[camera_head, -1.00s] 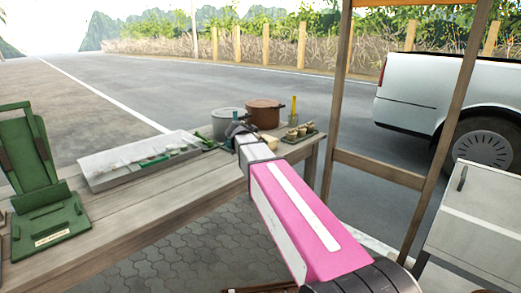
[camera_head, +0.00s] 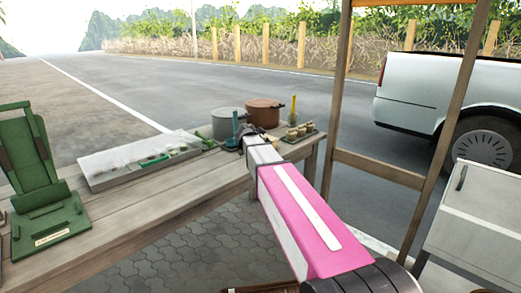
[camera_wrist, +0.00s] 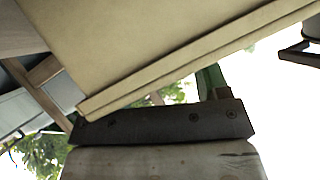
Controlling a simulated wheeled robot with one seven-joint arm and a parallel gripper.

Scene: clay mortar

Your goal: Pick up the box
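No thing is plainly marked as the box. The most box-like thing is a long, low, pale container (camera_head: 110,174) with green items inside, on the wooden table (camera_head: 150,211) in the head view. My gripper (camera_head: 250,138) is small and dark at the end of my pink and white arm, over the table's far right end. It is to the right of the container and apart from it. Its fingers are too small to tell open from shut. The wrist view shows a tan panel (camera_wrist: 150,45) and a dark strip with screws (camera_wrist: 160,122); I cannot tell what they belong to.
A grey pot (camera_head: 226,119), a brown pot (camera_head: 263,113) and a tray of small cups (camera_head: 300,136) stand near my gripper. A green stand (camera_head: 45,205) is at the left. A wooden post (camera_head: 337,95) and a white cabinet (camera_head: 475,232) are at the right.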

